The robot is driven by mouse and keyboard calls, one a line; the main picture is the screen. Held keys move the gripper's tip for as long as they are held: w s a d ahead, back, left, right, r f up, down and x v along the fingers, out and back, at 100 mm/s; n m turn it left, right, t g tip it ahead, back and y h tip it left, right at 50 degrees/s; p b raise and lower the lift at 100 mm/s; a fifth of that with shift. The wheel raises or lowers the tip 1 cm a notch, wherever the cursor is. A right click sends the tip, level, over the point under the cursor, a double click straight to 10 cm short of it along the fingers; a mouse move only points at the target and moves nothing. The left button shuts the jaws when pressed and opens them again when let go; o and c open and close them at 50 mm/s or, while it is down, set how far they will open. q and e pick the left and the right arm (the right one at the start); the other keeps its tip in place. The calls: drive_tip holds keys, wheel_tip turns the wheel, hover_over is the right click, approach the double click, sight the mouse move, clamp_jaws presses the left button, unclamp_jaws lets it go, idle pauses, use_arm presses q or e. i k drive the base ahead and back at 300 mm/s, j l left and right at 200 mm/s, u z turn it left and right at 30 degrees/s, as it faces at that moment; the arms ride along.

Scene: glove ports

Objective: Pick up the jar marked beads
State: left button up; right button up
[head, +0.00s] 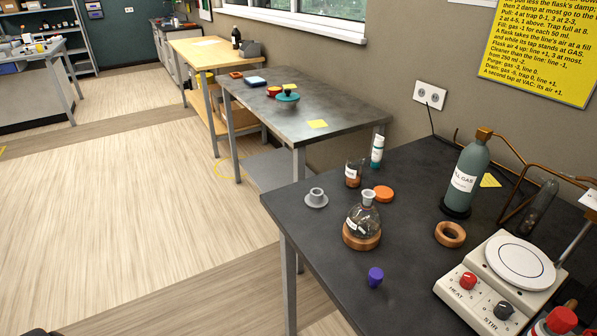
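A small glass jar (353,180) with a white label and brownish contents stands upright on the dark bench, near its back edge. The label is too small to read, so I cannot tell if it says beads. An orange disc like a lid (384,194) lies just right of the jar. A round flask (363,220) with a pale stopper and a label sits on a cork ring (361,238) in front of the jar.
A white tube (377,150) stands behind the jar. A grey cup-like piece (316,198) and a purple stopper (375,277) are nearby. A gas bottle (466,175), an empty cork ring (450,234) and a hotplate stirrer (501,285) occupy the right.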

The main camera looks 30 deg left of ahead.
sight(354, 172)
drive_tip(key=u, duration=0.2)
drive_tip(key=i+j+z, duration=0.2)
drive_tip(key=j+z, duration=0.2)
drive_tip(key=j, duration=0.25)
drive_tip(key=j+z, duration=0.4)
drive_tip(key=j, duration=0.3)
drive_tip(key=j+z, duration=0.4)
drive_tip(key=j, duration=0.35)
drive_tip(key=k+j+z, duration=0.1)
drive_tip(key=j+z, duration=0.3)
drive_tip(key=j, duration=0.3)
